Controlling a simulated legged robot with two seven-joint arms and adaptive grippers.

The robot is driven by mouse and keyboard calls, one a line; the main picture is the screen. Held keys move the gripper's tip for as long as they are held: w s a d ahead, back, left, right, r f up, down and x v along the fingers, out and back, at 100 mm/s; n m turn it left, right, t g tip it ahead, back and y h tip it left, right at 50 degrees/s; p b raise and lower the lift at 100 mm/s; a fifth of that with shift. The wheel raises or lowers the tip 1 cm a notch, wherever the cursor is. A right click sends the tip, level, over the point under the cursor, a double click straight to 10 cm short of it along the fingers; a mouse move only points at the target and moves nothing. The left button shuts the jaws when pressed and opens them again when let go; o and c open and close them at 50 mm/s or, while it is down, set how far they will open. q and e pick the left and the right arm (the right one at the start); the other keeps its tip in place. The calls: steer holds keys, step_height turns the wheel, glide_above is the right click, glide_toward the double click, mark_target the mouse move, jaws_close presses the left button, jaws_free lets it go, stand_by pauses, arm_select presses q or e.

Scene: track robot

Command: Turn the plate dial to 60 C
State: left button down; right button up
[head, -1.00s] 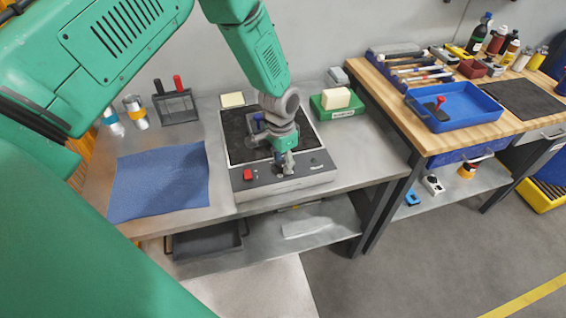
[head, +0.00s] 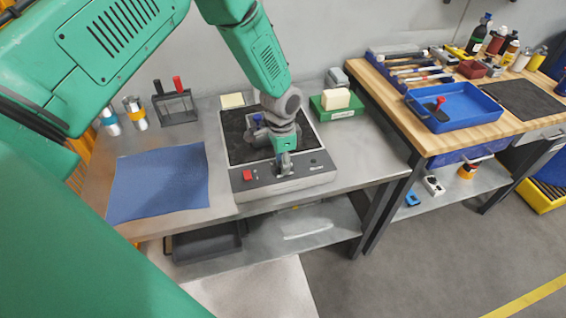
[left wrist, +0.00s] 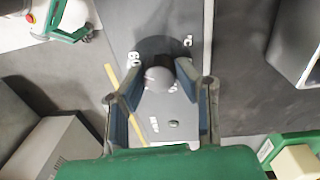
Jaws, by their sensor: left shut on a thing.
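The hot plate has a black top (head: 238,130) and a dark grey front panel (head: 312,180) on the steel bench. A red switch (head: 248,175) sits at the panel's left. My left gripper (head: 284,168) points down at the panel and hides the dial in the head view. In the left wrist view the round grey dial knob (left wrist: 160,78) lies between the fingertips of my left gripper (left wrist: 160,80), which is shut on it. Printed marks, including a 60 (left wrist: 134,60) and a C (left wrist: 188,41), show around it. The dial's exact setting is unclear. My right gripper is not in view.
A blue cloth (head: 160,182) lies left of the plate. A green holder with a cream block (head: 336,99) stands behind right, and a black rack (head: 177,106) behind left. A wooden bench with a blue tray (head: 455,105) is at right.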

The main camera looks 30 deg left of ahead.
arm_select(q)
steer(key=c, duration=1.4)
jaws_free()
steer(key=shift+w+r, duration=0.15)
steer(key=shift+w, duration=0.15)
steer(key=shift+c, duration=0.2)
steer(key=shift+o, duration=1.1)
steer(key=shift+s, duration=0.1)
steer(key=shift+r, duration=0.1)
step_height(320, 180, up, 11)
steer(key=shift+w+a+r, duration=0.2)
steer(key=shift+w+a, duration=0.05)
steer(key=shift+a, duration=0.1)
